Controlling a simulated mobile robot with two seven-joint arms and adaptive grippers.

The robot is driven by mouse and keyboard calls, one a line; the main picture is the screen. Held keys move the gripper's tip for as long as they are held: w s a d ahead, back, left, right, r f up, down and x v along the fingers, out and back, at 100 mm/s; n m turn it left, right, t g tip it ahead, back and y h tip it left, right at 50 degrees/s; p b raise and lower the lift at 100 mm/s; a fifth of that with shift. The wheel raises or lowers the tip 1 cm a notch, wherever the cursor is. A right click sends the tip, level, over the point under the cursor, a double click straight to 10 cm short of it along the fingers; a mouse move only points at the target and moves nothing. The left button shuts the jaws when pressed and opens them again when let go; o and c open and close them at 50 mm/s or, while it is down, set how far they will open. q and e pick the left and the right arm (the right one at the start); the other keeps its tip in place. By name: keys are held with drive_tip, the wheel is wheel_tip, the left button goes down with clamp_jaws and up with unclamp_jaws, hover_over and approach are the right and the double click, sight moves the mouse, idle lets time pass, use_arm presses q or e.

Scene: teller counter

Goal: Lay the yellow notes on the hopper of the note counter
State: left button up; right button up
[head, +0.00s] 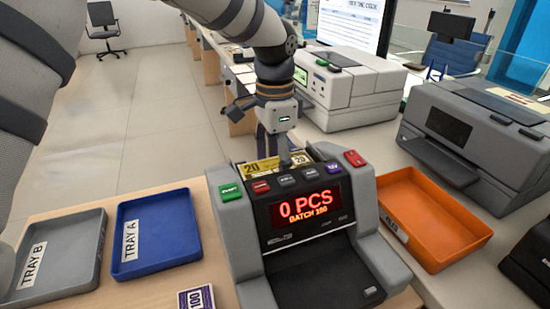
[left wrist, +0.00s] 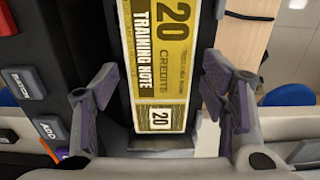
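The yellow notes (head: 262,167), marked 20, lie at the top rear of the grey note counter (head: 234,223), on its hopper. In the left wrist view the notes (left wrist: 160,60) lie flat, face up, with "TRAINING NOTE" readable. My left gripper (head: 281,150) is right above the hopper. In the left wrist view its two fingers (left wrist: 162,108) are spread wide, one on each side of the notes, with a gap on both sides. The counter's display reads 0 PCS. Part of the notes is hidden behind the counter's top in the head view. My right gripper is not in view.
A blue tray A (head: 163,262) and a grey tray B (head: 82,266) sit left of the counter. Purple notes marked 100 (head: 197,298) lie in front. An orange tray (head: 453,262) is on the right, near a dark grey printer (head: 440,154). A white machine (head: 345,110) stands behind.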

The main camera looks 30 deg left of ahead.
sight(275, 166)
use_arm(q)
wheel_tip(275, 166, up, 12)
drive_tip(key=shift+r, duration=0.15)
idle(0.4)
